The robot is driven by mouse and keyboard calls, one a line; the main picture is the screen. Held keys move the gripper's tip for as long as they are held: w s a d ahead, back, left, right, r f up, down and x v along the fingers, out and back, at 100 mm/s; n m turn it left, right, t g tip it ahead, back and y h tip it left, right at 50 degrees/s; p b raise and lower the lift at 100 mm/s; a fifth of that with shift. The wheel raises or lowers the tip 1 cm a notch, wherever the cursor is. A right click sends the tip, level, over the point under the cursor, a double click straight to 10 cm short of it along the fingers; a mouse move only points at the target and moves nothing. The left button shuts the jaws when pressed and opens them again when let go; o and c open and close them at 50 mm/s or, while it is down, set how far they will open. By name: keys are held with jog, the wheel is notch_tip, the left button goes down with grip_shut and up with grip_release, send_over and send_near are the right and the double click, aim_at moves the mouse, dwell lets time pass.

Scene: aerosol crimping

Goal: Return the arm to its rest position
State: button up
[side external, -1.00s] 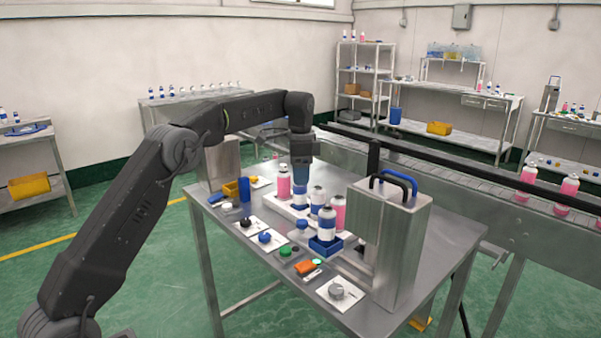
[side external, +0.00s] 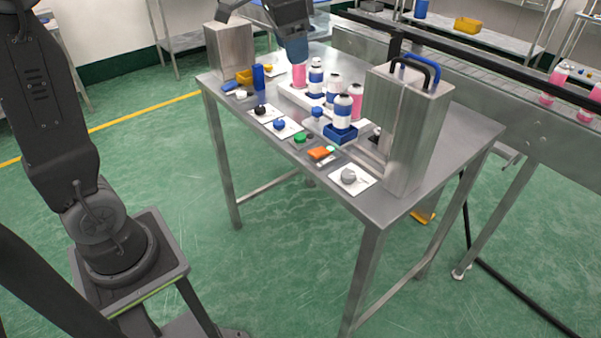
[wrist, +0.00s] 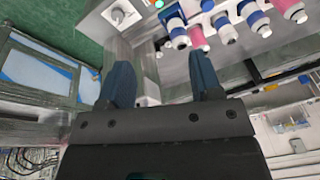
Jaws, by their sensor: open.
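My gripper (side external: 296,50) is at the top of the side view, above the far part of the steel table (side external: 415,200). Its two blue fingers are spread apart in the wrist view (wrist: 161,77), with nothing between them. In the side view the fingers overlap the top of a pink bottle (side external: 298,76); I cannot tell the gap between them. White-and-blue bottles (side external: 316,80) and another pink bottle (side external: 356,103) stand on a white rack.
A tall steel press-like box with handles (side external: 410,130) stands at the table's right. Another steel box (side external: 229,48) stands at the far left. Small caps on white cards (side external: 349,178) line the front edge. A conveyor (side external: 480,90) runs behind. Free floor lies left of the table.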

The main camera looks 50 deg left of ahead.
jog(key=s+d+f+n+t, duration=0.1)
jog(key=s+d+f, duration=0.1)
jog(key=s, duration=0.4)
jog(key=s+d+f+n+t, duration=0.1)
jog(key=s+f, duration=0.2)
jog(key=s, duration=0.4)
jog(key=s+d+f+n, duration=0.2)
jog(key=s, duration=0.5)
jog(key=shift+d+f+t, duration=0.35)
jog(key=shift+f+t, duration=0.05)
